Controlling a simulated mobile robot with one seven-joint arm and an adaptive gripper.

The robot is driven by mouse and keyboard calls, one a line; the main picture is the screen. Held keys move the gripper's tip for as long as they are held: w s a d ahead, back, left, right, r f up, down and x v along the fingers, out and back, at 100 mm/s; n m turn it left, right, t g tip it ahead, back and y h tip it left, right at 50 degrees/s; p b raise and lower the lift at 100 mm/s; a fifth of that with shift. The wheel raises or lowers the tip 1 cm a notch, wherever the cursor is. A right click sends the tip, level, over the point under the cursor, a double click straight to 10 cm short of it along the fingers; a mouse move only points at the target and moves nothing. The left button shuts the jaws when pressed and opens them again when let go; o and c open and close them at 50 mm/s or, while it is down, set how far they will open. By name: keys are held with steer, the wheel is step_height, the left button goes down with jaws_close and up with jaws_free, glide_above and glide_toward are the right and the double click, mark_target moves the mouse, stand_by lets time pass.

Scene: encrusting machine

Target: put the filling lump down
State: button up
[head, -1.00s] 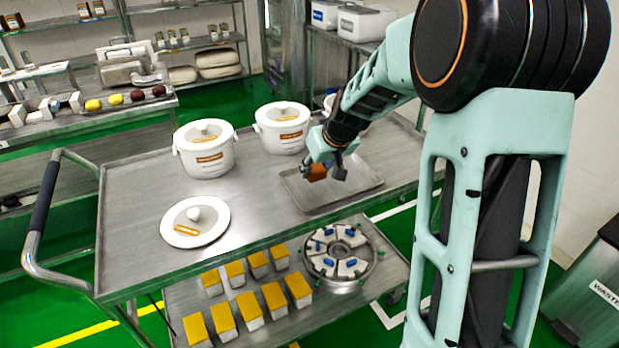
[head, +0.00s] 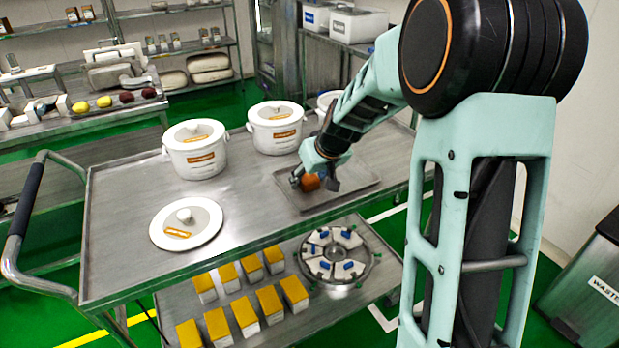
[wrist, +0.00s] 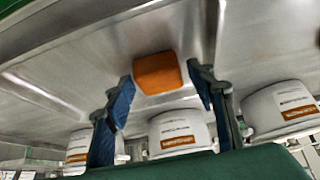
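The filling lump is a small orange block with rounded edges (head: 310,183). It sits at the shallow metal tray (head: 352,182) on the cart's top, and it also shows in the wrist view (wrist: 158,73). My gripper (head: 315,184) is low over the tray, its fingers on either side of the lump. In the wrist view the fingers (wrist: 160,88) are spread, with the lump just beyond their tips and narrow gaps at its sides. The lump's underside is hidden, so its contact with the tray cannot be seen directly.
Two white lidded pots (head: 195,150) (head: 276,128) stand behind and left of the tray; another is partly hidden by my arm. A round white lid (head: 186,224) lies at the front left. The lower shelf holds several yellow-topped blocks (head: 245,315) and a round metal part (head: 335,258).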

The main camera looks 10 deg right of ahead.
steer(key=shift+r, duration=0.15)
steer(key=shift+r, duration=0.2)
steer(key=p+v, duration=0.1)
steer(key=v, duration=1)
steer(key=shift+s+r, duration=0.25)
steer(key=shift+r, duration=0.05)
